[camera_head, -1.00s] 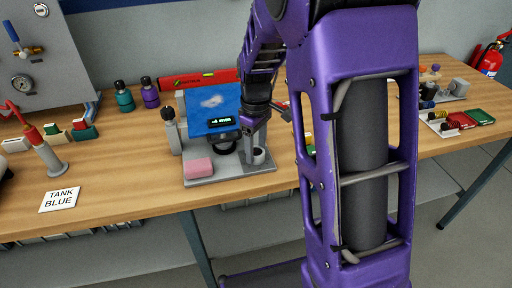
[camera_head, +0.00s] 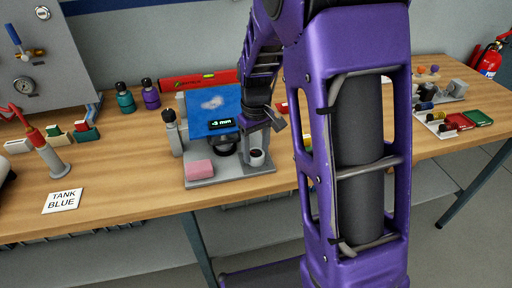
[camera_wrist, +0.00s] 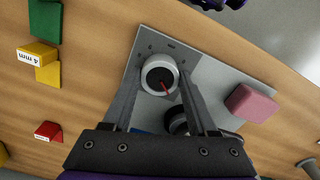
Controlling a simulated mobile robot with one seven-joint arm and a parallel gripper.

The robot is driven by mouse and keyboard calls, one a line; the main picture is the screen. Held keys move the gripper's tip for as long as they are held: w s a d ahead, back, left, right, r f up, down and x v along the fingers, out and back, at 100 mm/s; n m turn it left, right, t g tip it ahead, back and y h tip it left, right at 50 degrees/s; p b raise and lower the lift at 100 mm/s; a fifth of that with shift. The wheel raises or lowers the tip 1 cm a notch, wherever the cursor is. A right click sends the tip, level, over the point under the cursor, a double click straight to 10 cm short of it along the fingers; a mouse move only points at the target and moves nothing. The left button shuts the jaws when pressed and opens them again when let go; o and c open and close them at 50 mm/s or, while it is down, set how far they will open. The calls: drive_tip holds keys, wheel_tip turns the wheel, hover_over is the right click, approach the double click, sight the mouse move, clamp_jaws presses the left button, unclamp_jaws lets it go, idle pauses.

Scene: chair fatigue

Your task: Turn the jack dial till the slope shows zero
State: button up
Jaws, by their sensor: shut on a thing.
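The jack dial (camera_wrist: 160,75) is a round white knob with a dark centre and a red pointer, on a grey base plate (camera_wrist: 215,78). In the head view the dial (camera_head: 257,158) stands at the plate's right side. My gripper (camera_wrist: 161,80) is shut on the dial, one finger on each side. In the head view my arm hides part of the gripper. A small black display (camera_head: 220,123) at the front edge of the blue tilted panel (camera_head: 204,103) appears to read -3 mm. A dark round part (camera_head: 224,145) sits under the panel.
A pink block (camera_head: 199,170) lies on the plate's front left. A red level (camera_head: 195,80) and two bottles (camera_head: 151,95) stand behind. Yellow (camera_wrist: 42,62), green (camera_wrist: 45,20) and red (camera_wrist: 47,131) pieces lie beside the plate. The table front (camera_head: 130,195) is mostly clear.

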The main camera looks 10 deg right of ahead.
sight(256, 153)
drive_tip(key=shift+m+p, duration=0.3)
drive_tip(key=shift+m, duration=0.9)
drive_tip(key=o, duration=1.4)
wheel_tip(256, 153, up, 18)
drive_tip(key=shift+f+p, duration=0.25)
drive_tip(key=shift+p, duration=0.75)
